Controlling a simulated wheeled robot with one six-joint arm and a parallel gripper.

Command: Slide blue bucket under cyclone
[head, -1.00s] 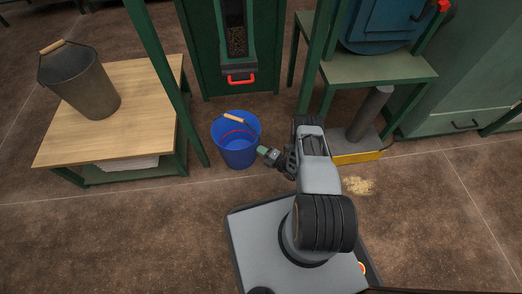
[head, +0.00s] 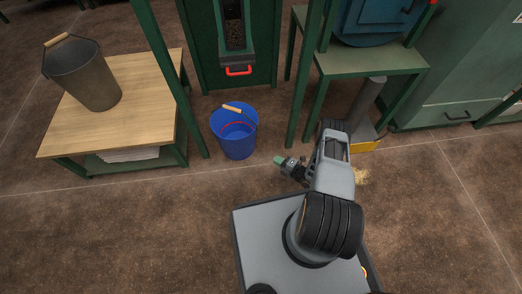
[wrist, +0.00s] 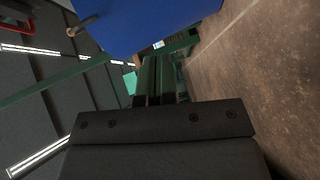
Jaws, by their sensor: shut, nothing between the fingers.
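The blue bucket (head: 237,136) stands upright on the floor in the head view, its handle with a wooden grip resting across the rim. Its side also fills the top of the wrist view (wrist: 150,22). My gripper (head: 279,160) is shut and empty, to the lower right of the bucket, with a visible gap between them. In the wrist view the closed fingers (wrist: 155,80) point toward the bucket's lower side. Behind the bucket is a green housing with a chute and a red handle (head: 239,71). I cannot tell which part is the cyclone.
A wooden-topped table (head: 130,121) with a metal pail (head: 84,74) stands left of the bucket. Green posts (head: 165,75) rise on both sides. A grey cylinder on a yellow-edged base (head: 366,145) stands to the right. The floor in front is open.

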